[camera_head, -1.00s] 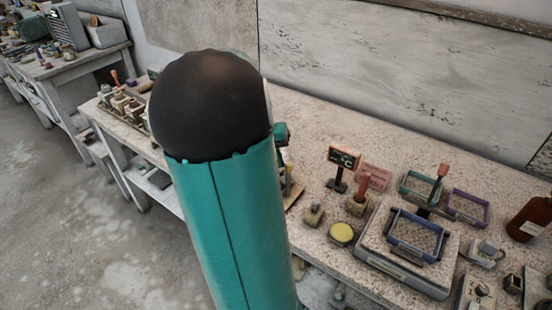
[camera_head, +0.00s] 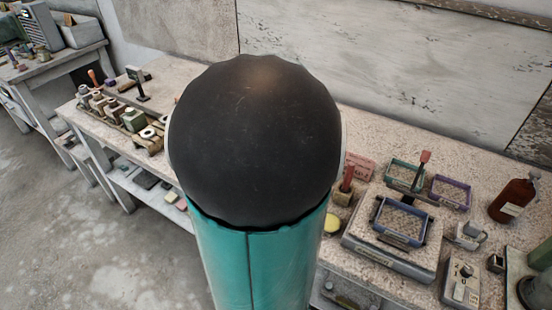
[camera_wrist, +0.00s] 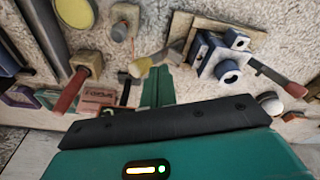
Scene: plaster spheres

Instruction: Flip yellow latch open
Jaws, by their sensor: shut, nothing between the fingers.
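A small yellow piece (camera_wrist: 140,67) shows in the wrist view at the end of a greyish lever, beside a wooden block with blue-grey fittings (camera_wrist: 222,60). It looks like the yellow latch. My gripper (camera_wrist: 158,72) is shut and empty, with its teal fingers just right of the yellow piece and very close to it. I cannot tell whether they touch. In the head view my arm's black and teal link hides the gripper and the latch.
In the wrist view a red-handled block (camera_wrist: 88,65) stands to the left and a red-tipped lever (camera_wrist: 280,78) to the right. In the head view a blue tray (camera_head: 402,222) sits on a scale, with a brown bottle (camera_head: 513,198) further right.

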